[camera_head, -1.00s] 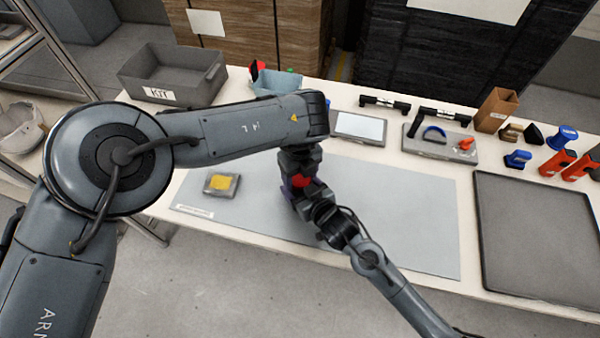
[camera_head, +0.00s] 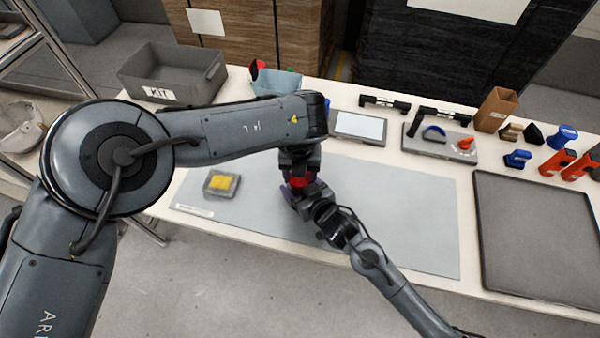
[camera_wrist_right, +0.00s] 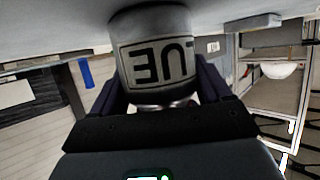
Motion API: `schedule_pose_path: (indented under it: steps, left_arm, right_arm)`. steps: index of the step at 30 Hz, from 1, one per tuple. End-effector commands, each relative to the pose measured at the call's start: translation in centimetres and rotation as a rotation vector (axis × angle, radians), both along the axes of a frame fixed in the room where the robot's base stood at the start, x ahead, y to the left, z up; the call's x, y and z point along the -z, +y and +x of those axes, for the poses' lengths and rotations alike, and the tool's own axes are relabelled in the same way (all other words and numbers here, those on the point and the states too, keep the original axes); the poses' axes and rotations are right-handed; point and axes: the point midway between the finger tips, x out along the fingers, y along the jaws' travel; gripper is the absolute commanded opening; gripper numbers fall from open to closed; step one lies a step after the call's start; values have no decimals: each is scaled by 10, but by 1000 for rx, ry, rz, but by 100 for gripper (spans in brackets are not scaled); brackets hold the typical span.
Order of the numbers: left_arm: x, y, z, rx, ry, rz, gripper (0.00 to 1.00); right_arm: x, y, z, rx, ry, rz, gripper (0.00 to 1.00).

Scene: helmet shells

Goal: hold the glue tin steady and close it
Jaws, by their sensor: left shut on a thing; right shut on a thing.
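The grey glue tin (camera_wrist_right: 158,50), with a pale label showing upside-down letters, sits between the two dark fingers of my right gripper (camera_wrist_right: 160,95) in the right wrist view. That gripper is shut on the tin. In the head view my right gripper (camera_head: 298,196) comes in from the lower right, and the tin is mostly hidden behind the arms. My left gripper (camera_head: 300,172) points down just above it, shut on a red piece (camera_head: 300,182) that may be the lid. Whether this piece touches the tin's rim is hidden.
A grey mat (camera_head: 400,215) lies under the arms, with a small grey box with a yellow top (camera_head: 222,183) at its left. A KIT bin (camera_head: 175,75) stands back left. A dark tray (camera_head: 540,240) lies at right, below several blue and red items.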

Motion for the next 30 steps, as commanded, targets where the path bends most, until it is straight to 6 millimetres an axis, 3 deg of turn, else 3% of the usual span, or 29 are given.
schedule_pose_path:
  steps: [3,4,8,19,30]
  left_arm:
    - [0,1,0,-3,-1,1,22]
    - [0,1,0,-3,-1,1,63]
    - [0,0,0,-4,-1,1,83]
    - [-5,0,0,-4,-1,-1,84]
    - [-43,0,0,-4,-1,0,84]
  right_arm:
    - [0,0,0,0,1,-1,0]
    - [0,0,0,1,1,-1,0]
    - [1,0,0,1,1,-1,0]
    - [0,0,0,0,1,-1,0]
    - [1,0,0,0,1,-1,0]
